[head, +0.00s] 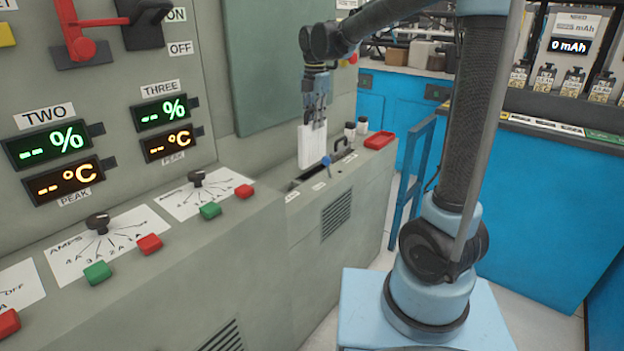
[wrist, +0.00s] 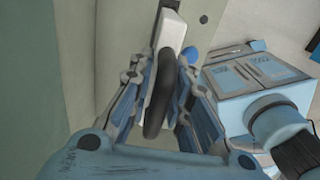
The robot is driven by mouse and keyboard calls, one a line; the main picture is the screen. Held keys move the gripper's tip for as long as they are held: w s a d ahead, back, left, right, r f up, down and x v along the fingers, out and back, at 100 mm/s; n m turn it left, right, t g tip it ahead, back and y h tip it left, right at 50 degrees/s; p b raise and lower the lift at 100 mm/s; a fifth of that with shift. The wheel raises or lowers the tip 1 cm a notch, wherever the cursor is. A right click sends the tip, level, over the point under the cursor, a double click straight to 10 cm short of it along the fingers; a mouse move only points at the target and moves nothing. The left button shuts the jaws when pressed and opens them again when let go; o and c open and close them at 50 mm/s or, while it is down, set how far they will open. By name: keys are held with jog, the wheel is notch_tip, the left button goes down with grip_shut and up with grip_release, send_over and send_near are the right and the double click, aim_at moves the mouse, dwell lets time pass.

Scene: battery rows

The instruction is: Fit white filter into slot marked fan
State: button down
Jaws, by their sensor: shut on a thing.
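My gripper (head: 317,113) is shut on the white filter (head: 313,145), a flat white panel hanging upright below the fingers. In the wrist view the fingers (wrist: 160,98) close around a black loop handle (wrist: 157,95), with the filter's white edge (wrist: 172,30) beyond it. The filter is over the far end of the grey console top, by a dark slot opening (head: 297,184). Its lower edge is close to the opening; I cannot tell whether it is in it. Small white labels (head: 319,186) lie beside the opening, too small to read.
A blue-topped knob (head: 326,160) stands close to the filter's right side. Behind it are black-and-white knobs (head: 350,131) and a red tray (head: 380,140). The grey wall panel (head: 275,60) rises on the left. A blue rail (head: 408,190) stands right of the console.

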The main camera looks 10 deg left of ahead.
aim_at(315, 161)
notch_tip(315, 161, down, 16)
jog(key=shift+r, duration=0.2)
dwell(0.4)
jog(key=c, duration=1.8)
grip_release()
jog(key=shift+f, duration=0.1)
